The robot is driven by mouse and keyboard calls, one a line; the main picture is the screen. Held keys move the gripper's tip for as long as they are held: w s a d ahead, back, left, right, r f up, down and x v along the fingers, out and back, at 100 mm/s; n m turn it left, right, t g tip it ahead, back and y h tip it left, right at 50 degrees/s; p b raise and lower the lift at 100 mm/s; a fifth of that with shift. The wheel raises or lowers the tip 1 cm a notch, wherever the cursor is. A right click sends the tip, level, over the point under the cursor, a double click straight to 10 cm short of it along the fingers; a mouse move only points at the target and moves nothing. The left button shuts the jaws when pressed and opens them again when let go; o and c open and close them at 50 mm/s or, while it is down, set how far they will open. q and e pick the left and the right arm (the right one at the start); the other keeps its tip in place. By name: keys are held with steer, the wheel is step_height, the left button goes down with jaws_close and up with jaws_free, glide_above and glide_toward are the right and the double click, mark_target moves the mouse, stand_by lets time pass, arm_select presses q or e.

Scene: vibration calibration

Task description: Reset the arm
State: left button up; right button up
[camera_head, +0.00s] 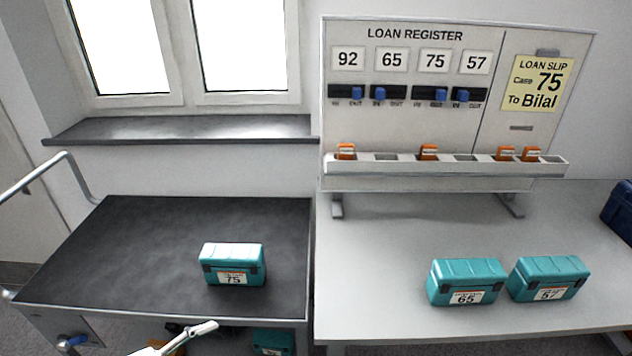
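A white, jointed-looking part (185,338), probably of my own arm, shows at the bottom edge, left of centre, in front of the dark cart. No gripper fingers can be made out on it. My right arm does not show. A teal case labelled 75 (233,264) stands upright on the dark cart top (130,245), apart from the white part.
Teal cases 65 (467,281) and 57 (548,278) stand on the grey table (385,300). Behind them is the loan register board (400,60) with blue sliders, orange tags and a slip reading "Case 75 To Bilal" (537,85). A dark blue object (620,210) sits far right.

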arm_select(q)
steer(key=s+a+f+n+g+y, duration=0.1)
steer(key=s+a+f+n+y, duration=0.35)
steer(key=a, duration=0.45)
steer(key=s+a+f+n+y, duration=0.35)
steer(key=s+a+f, duration=0.2)
steer(key=a, duration=0.25)
steer(key=s+d+n+t, duration=0.1)
steer(key=d+n, duration=0.8)
steer(key=d, duration=1.2)
steer(key=shift+f+n+t+h, duration=0.2)
steer(key=shift+n+t+h, duration=0.1)
steer(key=shift+t+h, duration=0.1)
steer(key=shift+a, duration=0.1)
